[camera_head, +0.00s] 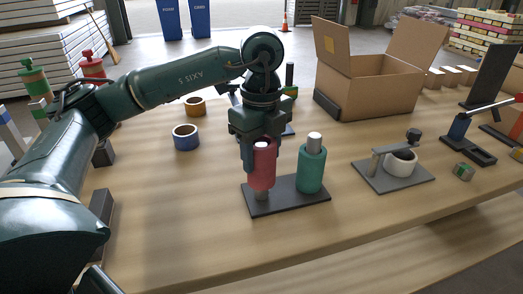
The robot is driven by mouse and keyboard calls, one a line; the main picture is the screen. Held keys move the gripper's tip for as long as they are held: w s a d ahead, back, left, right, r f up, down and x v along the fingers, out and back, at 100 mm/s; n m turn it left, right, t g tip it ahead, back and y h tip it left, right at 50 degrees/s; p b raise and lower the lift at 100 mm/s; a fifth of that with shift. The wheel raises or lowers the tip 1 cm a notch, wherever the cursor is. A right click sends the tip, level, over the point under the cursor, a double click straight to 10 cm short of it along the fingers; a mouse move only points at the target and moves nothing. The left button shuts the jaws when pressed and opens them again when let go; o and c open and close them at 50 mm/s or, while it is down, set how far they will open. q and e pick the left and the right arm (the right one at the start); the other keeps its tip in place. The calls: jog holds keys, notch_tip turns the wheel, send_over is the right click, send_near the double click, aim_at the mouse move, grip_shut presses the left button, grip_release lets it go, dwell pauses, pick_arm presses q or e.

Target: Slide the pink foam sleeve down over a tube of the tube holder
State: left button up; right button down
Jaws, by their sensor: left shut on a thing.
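The tube holder (288,205) is a dark flat base on the wooden table with two upright metal tubes. A teal sleeve (310,171) surrounds the right tube, and the tube's bare top shows above it. My left gripper (261,158) comes from above and is shut on the pink sleeve. My right gripper is not in view.
A tape dispenser (385,175) stands to the right of the holder. Blue (186,138) and orange (195,107) tape rolls lie behind left. An open cardboard box (370,88) stands at the back. The front of the table is clear.

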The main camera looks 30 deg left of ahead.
pick_arm(q)
jog(key=shift+f, duration=0.25)
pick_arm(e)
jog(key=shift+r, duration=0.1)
pick_arm(q)
jog(key=shift+f+b, duration=0.25)
jog(key=shift+b, duration=0.1)
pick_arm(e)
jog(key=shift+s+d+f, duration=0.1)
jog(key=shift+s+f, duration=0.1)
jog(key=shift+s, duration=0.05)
pick_arm(q)
jog(key=shift+f+b, duration=0.3)
jog(key=shift+f, duration=0.15)
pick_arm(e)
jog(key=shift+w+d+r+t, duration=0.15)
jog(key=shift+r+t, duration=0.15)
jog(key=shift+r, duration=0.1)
pick_arm(q)
jog(key=shift+f+b, duration=0.3)
jog(key=shift+f, duration=0.05)
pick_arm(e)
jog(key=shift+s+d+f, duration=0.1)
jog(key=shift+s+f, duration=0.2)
pick_arm(q)
jog(key=shift+f, duration=0.2)
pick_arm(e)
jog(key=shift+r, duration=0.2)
